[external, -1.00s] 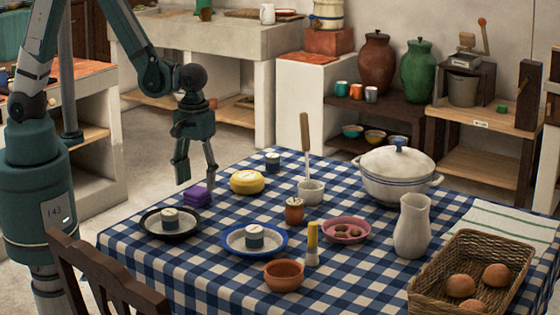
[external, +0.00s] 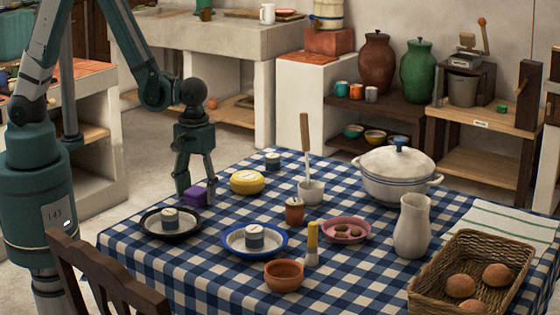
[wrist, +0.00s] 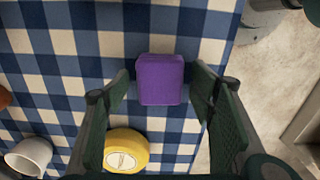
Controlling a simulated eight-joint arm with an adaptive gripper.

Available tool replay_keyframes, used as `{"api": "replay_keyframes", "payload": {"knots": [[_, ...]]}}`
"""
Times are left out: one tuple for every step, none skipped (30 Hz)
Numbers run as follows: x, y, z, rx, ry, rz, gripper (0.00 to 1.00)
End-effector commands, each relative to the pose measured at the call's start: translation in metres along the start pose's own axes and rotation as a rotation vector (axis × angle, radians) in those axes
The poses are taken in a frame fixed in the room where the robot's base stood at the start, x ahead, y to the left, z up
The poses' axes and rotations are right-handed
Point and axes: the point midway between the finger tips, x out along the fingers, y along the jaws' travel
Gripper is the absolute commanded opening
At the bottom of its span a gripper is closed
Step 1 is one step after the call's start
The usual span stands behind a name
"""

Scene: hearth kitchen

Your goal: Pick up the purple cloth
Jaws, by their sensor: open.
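The purple cloth (external: 195,196) is a small folded block lying on the checked tablecloth near the table's left edge. In the wrist view the purple cloth (wrist: 161,79) lies ahead of and between the two spread fingers, with a gap on each side. My gripper (external: 195,195) is open and empty, pointing down with its fingertips close around the cloth in the external view. In the wrist view my gripper (wrist: 160,75) shows both green finger pads apart. I cannot tell the exact height of the fingertips above the table.
A yellow round cheese (external: 247,182) sits right of the cloth; it also shows in the wrist view (wrist: 126,150). A dark plate (external: 152,229) with a tin stands in front, and a blue-rimmed plate (external: 235,250) is further right. The table's edge is close beside the cloth.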

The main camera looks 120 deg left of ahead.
Motion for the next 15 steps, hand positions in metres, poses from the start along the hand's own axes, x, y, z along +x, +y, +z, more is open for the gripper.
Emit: {"api": "replay_keyframes", "payload": {"knots": [[0.0,0.0,0.0,0.0,0.0,0.0,0.55],[0.0,0.0,0.0,0.0,0.0,0.0,0.55],[0.0,0.0,0.0,0.0,0.0,0.0,0.51],[0.0,0.0,0.0,0.0,0.0,0.0,0.47],[0.0,0.0,0.0,0.0,0.0,0.0,0.43],[0.0,0.0,0.0,0.0,0.0,0.0,0.38],[0.0,0.0,0.0,0.0,0.0,0.0,0.34],[0.0,0.0,0.0,0.0,0.0,0.0,0.3],[0.0,0.0,0.0,0.0,0.0,0.0,0.27],[0.0,0.0,0.0,0.0,0.0,0.0,0.27],[0.0,0.0,0.0,0.0,0.0,0.0,0.27],[0.0,0.0,0.0,0.0,0.0,0.0,0.27],[0.0,0.0,0.0,0.0,0.0,0.0,0.27],[0.0,0.0,0.0,0.0,0.0,0.0,0.27],[0.0,0.0,0.0,0.0,0.0,0.0,0.27]]}}
